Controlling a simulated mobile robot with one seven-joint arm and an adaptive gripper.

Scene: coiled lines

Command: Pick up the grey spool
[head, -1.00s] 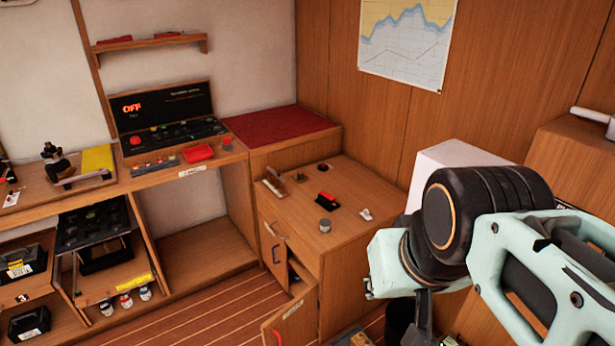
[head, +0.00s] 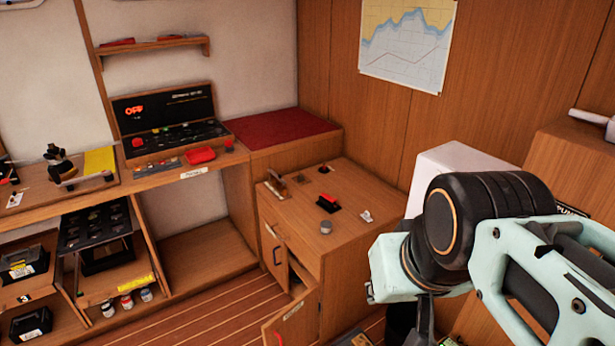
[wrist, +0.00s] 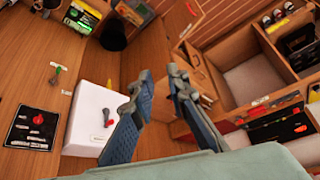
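A small grey round piece, which looks like the grey spool (head: 326,227), stands on the front part of the wooden cabinet top (head: 285,212). It lies left of my arm in the head view, clear of my gripper. My gripper (wrist: 159,76) shows two dark fingers with a gap between them and nothing in it. In the head view my gripper is mostly cut off at the bottom edge. I cannot make out the spool in the wrist view.
On the same top are a red and black switch (head: 328,204), a small white piece (head: 366,216) and a handled tool (head: 277,190). A white box (head: 440,172) stands to the right. The cabinet door (head: 292,320) hangs open below.

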